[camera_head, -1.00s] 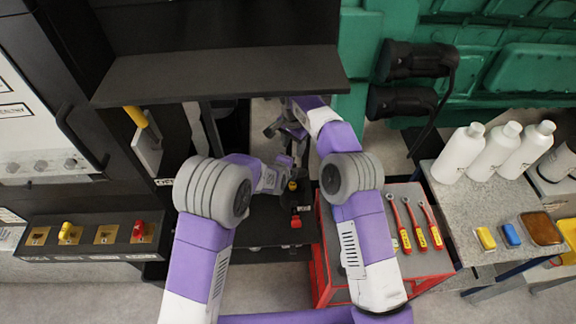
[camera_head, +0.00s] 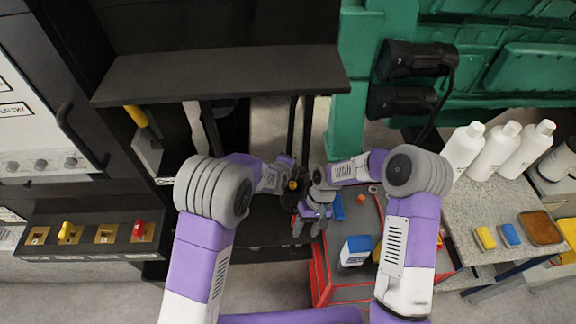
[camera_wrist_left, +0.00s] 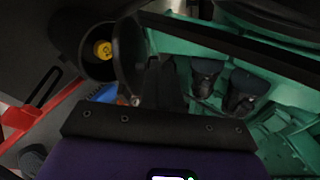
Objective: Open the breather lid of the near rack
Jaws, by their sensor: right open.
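In the left wrist view a dark round cup (camera_wrist_left: 85,60) with a yellow disc (camera_wrist_left: 103,49) inside stands at the upper left. A dark round plate, apparently its lid (camera_wrist_left: 130,52), stands on edge at its right side; how far it is open is unclear. In the head view a small yellow spot (camera_head: 293,185) shows between my arms in front of the dark rack. My left gripper (camera_head: 287,164) is close to it, with its fingertips hard to make out. My right gripper (camera_head: 308,229) is open and empty, pointing down just below and right of the yellow spot.
A dark shelf (camera_head: 220,75) overhangs behind the arms. A red-edged cart (camera_head: 318,275) at the right holds a blue and white box (camera_head: 356,250) and a blue piece (camera_head: 337,207). A switch panel (camera_head: 90,236) stands at left. White bottles (camera_head: 495,147) stand on a bench at right.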

